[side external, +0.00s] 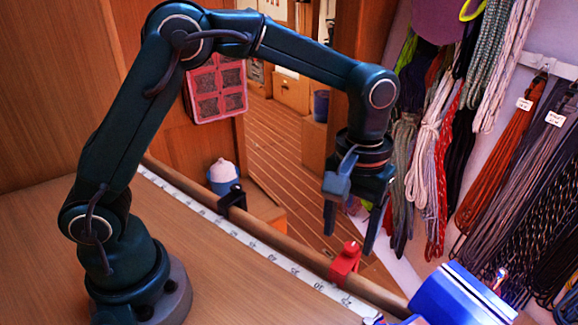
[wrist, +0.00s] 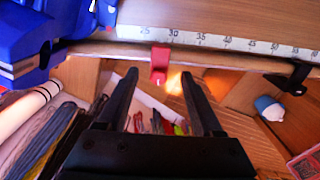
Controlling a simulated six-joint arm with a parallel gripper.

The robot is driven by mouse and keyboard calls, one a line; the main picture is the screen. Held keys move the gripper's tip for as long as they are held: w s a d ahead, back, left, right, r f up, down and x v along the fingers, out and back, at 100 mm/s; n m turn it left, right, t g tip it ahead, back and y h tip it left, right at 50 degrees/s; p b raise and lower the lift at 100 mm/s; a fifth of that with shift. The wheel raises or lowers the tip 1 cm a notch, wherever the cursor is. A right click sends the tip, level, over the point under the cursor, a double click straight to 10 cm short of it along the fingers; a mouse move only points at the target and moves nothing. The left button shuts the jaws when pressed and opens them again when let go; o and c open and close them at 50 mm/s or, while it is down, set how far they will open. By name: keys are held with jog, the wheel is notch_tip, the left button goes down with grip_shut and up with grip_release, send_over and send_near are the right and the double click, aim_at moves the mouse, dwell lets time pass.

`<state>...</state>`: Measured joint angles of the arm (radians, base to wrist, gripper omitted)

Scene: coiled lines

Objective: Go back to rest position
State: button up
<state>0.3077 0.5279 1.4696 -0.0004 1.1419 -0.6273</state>
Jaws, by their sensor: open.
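My gripper (side external: 350,222) hangs from the arm with its fingers pointing down, open and empty. In the side external view it is above and beyond the table edge, a little above a red clamp-like piece (side external: 345,262) on the edge rail. In the wrist view the two dark fingers of my gripper (wrist: 160,95) are spread apart with nothing between them. The red piece (wrist: 160,64) shows past the fingertips there, apart from them.
A white measuring strip (side external: 265,252) runs along the wooden table (side external: 190,240). A black clamp (side external: 232,198) sits on the rail. A blue object (side external: 458,298) is at the lower right. Coiled ropes (side external: 440,150) hang at the right. The tabletop before my base is clear.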

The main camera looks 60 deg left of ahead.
jog(key=s+a+r+t, duration=0.4)
jog(key=a+r, duration=0.2)
jog(key=r, duration=0.4)
jog(key=s+a+f+m+t, duration=0.1)
jog(key=s+a+f+m, duration=0.2)
jog(key=s, duration=0.6)
jog(key=shift+s+a+m+t, duration=0.25)
jog(key=shift+a+m+t, duration=0.05)
